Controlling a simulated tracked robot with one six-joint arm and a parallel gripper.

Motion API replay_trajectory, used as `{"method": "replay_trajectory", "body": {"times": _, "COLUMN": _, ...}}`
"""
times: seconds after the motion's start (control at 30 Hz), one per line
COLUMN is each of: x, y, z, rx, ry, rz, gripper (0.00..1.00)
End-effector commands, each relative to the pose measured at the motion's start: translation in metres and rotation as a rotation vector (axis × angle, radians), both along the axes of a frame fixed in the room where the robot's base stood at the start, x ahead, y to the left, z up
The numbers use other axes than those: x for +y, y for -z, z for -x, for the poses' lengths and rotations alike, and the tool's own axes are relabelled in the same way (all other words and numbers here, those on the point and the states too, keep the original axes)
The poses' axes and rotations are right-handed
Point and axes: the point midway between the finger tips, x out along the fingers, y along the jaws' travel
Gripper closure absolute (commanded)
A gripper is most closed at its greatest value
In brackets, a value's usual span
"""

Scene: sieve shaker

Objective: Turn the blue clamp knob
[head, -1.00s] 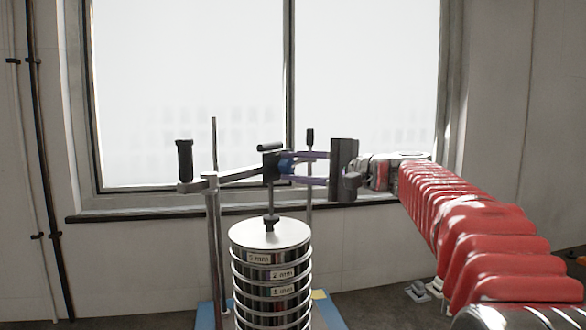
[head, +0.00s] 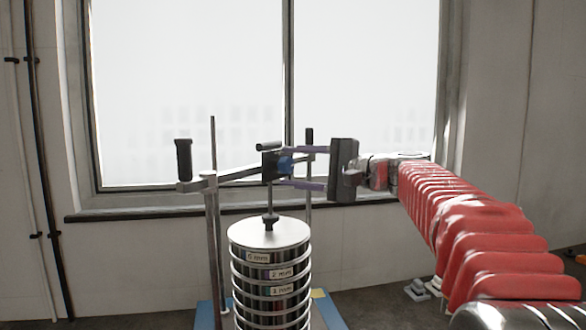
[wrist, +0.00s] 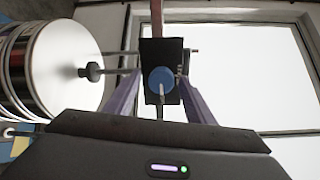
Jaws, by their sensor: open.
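The blue clamp knob (head: 286,165) sits on the right side of a dark clamp block at the middle of the crossbar. In the wrist view the knob (wrist: 159,80) is a round blue face with a thin grey bar pointing down from it. My gripper (head: 284,168) reaches in from the right. Its two purple fingers are spread apart, one above and one below the knob in the head view. In the wrist view the fingers (wrist: 160,76) lie on either side of the knob, with a gap on both sides.
The dark clamp block (wrist: 150,52) is right behind the knob. A stack of sieves (head: 270,268) stands below, under the clamp's rod. The crossbar (head: 238,177) runs left to a post (head: 213,245) and black handle (head: 184,160). A window is behind.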

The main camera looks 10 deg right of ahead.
Motion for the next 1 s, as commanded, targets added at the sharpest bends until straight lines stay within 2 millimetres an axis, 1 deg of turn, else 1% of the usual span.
{"method": "replay_trajectory", "body": {"times": 0.17, "x": 0.000, "y": -0.001, "z": 0.001, "rx": -0.002, "ry": -0.001, "rz": 0.000, "gripper": 0.51}}
{"method": "replay_trajectory", "body": {"times": 0.37, "x": -0.010, "y": -0.002, "z": 0.010, "rx": -0.003, "ry": 0.000, "rz": 0.000, "gripper": 0.51}}
{"method": "replay_trajectory", "body": {"times": 1.0, "x": -0.083, "y": -0.004, "z": 0.081, "rx": 0.000, "ry": 0.003, "rz": 0.000, "gripper": 0.51}}
